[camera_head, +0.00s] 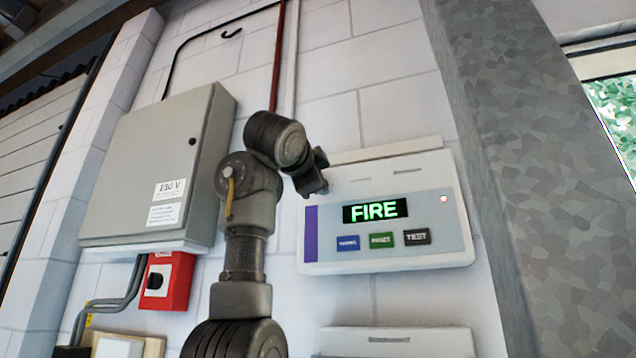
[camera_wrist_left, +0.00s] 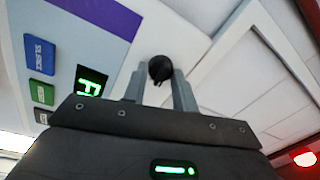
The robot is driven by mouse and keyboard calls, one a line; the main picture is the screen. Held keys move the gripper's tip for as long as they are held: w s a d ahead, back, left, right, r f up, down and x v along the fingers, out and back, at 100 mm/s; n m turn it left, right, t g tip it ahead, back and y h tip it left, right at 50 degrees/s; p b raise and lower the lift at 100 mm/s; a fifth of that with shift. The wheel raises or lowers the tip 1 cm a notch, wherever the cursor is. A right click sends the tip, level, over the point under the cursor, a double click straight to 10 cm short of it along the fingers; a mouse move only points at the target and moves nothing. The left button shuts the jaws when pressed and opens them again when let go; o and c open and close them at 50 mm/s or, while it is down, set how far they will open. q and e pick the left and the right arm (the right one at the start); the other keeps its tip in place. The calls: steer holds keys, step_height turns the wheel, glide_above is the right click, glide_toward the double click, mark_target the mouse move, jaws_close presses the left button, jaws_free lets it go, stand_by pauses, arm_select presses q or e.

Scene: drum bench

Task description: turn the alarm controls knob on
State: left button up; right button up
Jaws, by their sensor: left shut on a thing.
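The alarm panel (camera_head: 385,255) is a white box on the wall with a green lit FIRE display (camera_head: 375,210) and a small red light. The alarm controls knob (camera_wrist_left: 160,68) is round and black and shows in the left wrist view on the panel's face, near the panel's edge. My left gripper (camera_wrist_left: 159,84) is shut on the knob, one finger on each side. In the head view my left gripper (camera_head: 316,180) is at the panel's upper left corner and hides the knob. The knob's setting cannot be told. My right gripper is not in view.
Blue, green and black buttons (camera_head: 382,240) sit below the display. A grey electrical cabinet (camera_head: 150,165) is on the wall to the left, with a red box (camera_head: 167,280) under it. A grey metal post (camera_head: 530,150) stands right of the panel. Another white box (camera_head: 395,342) is below.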

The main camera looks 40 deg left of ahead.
arm_select(q)
steer(key=shift+m, duration=0.5)
steer(key=o, duration=1)
steer(key=shift+a, duration=0.1)
steer(key=shift+c, duration=0.2)
steer(key=b+v, duration=0.5)
steer(key=v, duration=0.5)
steer(key=shift+s+b, duration=0.35)
steer(key=shift+f, duration=0.15)
